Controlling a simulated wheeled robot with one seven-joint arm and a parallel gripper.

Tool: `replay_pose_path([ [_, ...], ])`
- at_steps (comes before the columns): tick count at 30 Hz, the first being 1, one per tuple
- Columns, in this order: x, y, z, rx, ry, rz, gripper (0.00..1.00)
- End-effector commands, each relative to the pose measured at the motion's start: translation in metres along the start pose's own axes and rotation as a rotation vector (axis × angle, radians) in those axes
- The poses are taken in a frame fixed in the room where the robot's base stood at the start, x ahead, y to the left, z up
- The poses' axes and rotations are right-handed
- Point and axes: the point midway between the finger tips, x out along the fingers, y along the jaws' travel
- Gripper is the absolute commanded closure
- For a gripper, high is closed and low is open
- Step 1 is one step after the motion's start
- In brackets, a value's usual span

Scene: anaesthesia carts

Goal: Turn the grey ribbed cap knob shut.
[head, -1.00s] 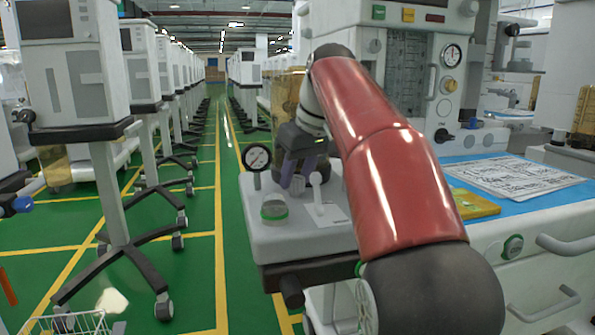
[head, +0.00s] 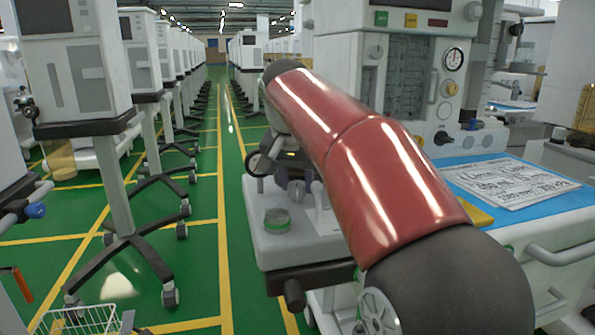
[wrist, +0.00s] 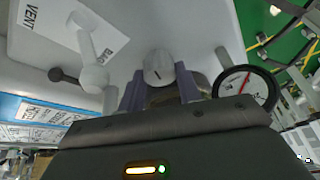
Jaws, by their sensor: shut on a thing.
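The grey cap knob (wrist: 158,66) shows between my gripper's fingertips in the wrist view, with a short dark mark on its face. Its ribs are too small to make out. My gripper (wrist: 158,84) is shut on it, one purple finger at each side. In the head view the knob (head: 296,189) sits on the white cart top, and my red arm hides most of my gripper.
A white lever (wrist: 92,62) with a VENT label stands close on the left in the wrist view; a round dial gauge (wrist: 245,90) is close on the right. Wheeled monitor stands line the aisle.

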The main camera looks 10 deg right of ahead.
Motion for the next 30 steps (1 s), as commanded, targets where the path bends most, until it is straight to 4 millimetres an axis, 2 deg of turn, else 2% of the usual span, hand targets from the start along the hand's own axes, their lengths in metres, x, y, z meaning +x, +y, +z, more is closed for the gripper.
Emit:
replay_pose_path([
  [18, -0.0013, -0.0041, -0.001, 0.493, 0.012, 0.203, 0.89],
  [30, -0.0001, -0.0042, -0.0011, 0.643, 0.017, 0.263, 0.89],
])
